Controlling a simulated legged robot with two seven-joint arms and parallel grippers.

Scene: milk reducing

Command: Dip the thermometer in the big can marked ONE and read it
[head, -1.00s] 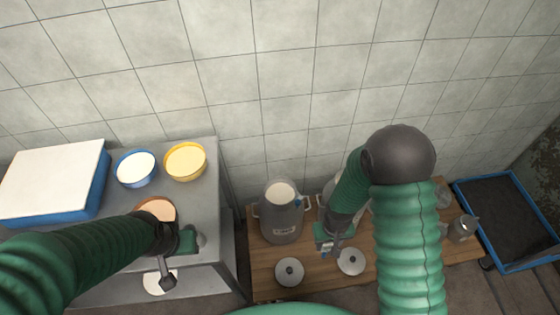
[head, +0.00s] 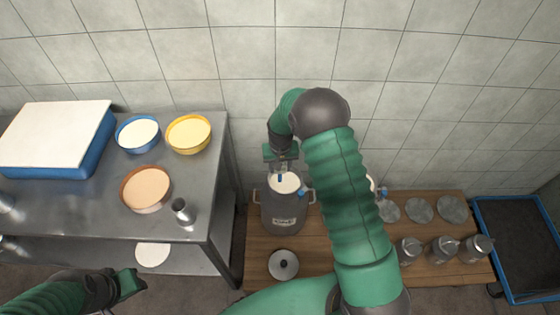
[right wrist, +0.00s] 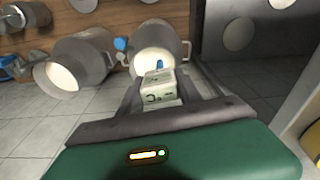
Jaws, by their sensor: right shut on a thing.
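A big grey can (head: 283,212) of white milk stands open on the wooden bench; its front label is too small to read. My right gripper (head: 281,165) is over its mouth, shut on the thermometer (right wrist: 157,88), a pale boxy body whose marks I cannot read clearly. A blue part of it shows against the milk; I cannot tell how deep it reaches. The can also shows in the right wrist view (right wrist: 172,38). A second can of milk (right wrist: 82,62) stands beside it, mostly hidden by my arm in the head view. My left gripper (head: 132,284) is low at the left, its jaws unclear.
A lid (head: 283,264) lies before the can. Several small metal jugs (head: 442,250) and flat discs (head: 419,210) are to the right, beside a blue-rimmed tray (head: 522,245). The metal table (head: 85,205) at left holds bowls, a small metal cup (head: 183,211) and a blue box (head: 58,140).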

